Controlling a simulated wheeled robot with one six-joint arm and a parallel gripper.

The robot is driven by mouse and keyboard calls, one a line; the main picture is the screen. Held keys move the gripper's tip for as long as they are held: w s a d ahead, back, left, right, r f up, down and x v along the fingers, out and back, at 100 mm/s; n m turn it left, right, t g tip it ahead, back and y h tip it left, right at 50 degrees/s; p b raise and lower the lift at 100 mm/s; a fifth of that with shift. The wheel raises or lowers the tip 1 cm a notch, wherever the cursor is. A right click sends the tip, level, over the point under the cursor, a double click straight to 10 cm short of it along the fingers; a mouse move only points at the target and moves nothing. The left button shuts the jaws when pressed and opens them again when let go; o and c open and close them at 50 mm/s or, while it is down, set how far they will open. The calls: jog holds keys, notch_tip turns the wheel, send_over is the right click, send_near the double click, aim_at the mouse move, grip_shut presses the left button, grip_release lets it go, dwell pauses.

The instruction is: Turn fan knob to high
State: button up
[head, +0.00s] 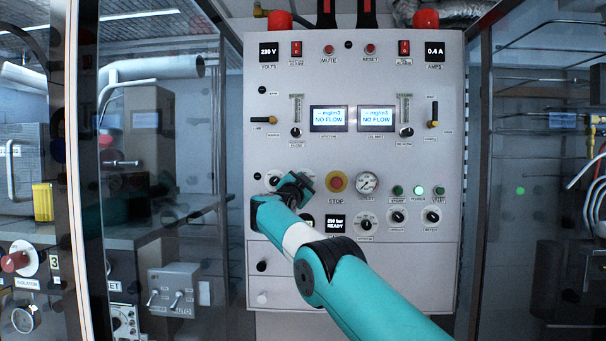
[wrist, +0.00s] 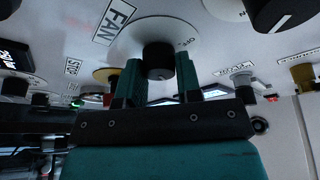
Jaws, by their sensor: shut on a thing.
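The fan knob (wrist: 158,60) is a dark round knob on a pale round dial plate in the wrist view. The label FAN stands beside the plate at its left, and the word OFF is printed at its right. My gripper (wrist: 159,80) has one teal finger on each side of the knob and is shut on it. The knob's pointer cannot be made out. In the head view my gripper (head: 296,184) is at the left part of the grey control panel (head: 290,230), and my arm hides the fan knob there.
Several small black knobs (head: 398,217) line the lower panel. Another dark knob (wrist: 283,12) with a white pointer is close by in the wrist view. Glass doors flank the panel.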

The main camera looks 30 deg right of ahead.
jog(key=shift+r+m+g+y+p, duration=0.15)
jog(key=shift+m+g+p, duration=0.5)
jog(key=shift+m+p, duration=1.4)
jog(key=shift+f+m+g+y+p, duration=0.15)
jog(key=shift+m+g+p, duration=0.5)
jog(key=shift+m+p, duration=1.4)
jog(key=shift+p, duration=0.35)
jog(key=o, duration=0.9)
jog(key=shift+d, duration=0.1)
jog(key=shift+b, duration=0.35)
